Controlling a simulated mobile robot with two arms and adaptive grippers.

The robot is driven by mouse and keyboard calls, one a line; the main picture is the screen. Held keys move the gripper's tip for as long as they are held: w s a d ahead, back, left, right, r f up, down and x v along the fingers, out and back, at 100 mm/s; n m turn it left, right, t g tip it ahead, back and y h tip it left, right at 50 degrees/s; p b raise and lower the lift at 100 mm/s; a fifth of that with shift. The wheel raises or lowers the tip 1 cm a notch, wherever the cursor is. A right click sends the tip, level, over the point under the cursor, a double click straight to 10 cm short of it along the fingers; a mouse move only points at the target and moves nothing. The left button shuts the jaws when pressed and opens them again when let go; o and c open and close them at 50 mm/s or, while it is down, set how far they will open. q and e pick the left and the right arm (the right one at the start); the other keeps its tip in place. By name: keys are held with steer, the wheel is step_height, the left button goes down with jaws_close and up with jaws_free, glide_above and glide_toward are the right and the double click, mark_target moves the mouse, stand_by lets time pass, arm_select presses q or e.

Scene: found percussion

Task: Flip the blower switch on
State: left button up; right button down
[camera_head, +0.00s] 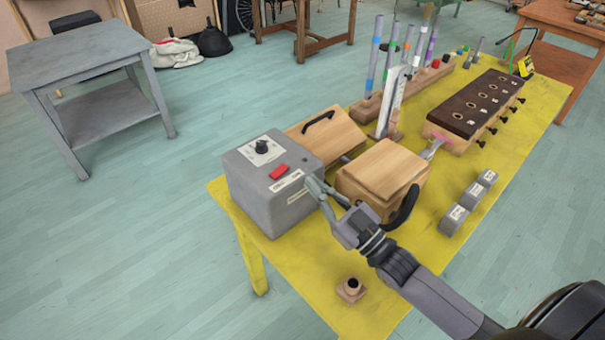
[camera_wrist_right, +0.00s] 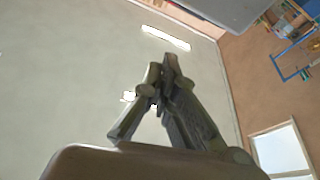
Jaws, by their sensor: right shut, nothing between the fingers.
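The blower is a grey box (camera_head: 265,190) at the near left corner of the yellow table. Its top carries a black knob on a white plate (camera_head: 261,148) and a red switch (camera_head: 279,170). Whether the switch is on or off is too small to tell. My right gripper (camera_head: 312,182) is shut and empty, at the box's right side near the top edge, close to the red switch. I cannot tell whether it touches the box. In the right wrist view the shut fingers (camera_wrist_right: 162,72) point up, with no switch in sight. My left gripper is not in view.
Wooden bellows-like boxes (camera_head: 385,172) stand right of the blower. Behind are coloured tubes in a rack (camera_head: 437,77) and a dark-topped block with holes (camera_head: 474,104). Small grey blocks (camera_head: 470,202) and a small wooden piece (camera_head: 351,289) lie on the yellow table (camera_head: 420,240).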

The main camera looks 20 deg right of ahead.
step_height(320, 180, up, 4)
steer(key=f+p, duration=0.1)
steer(key=p, duration=0.1)
glide_above(290, 178)
steer(key=shift+w+a+r, duration=0.1)
steer(key=shift+a+r, duration=0.15)
steer(key=shift+a, duration=0.2)
steer(key=f, duration=0.3)
steer(key=shift+d, duration=0.35)
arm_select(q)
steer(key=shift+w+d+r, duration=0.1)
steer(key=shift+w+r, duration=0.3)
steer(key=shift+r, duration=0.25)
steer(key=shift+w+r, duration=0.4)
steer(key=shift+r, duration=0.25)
arm_select(e)
steer(key=shift+d+f, duration=0.15)
steer(key=shift+f, duration=0.55)
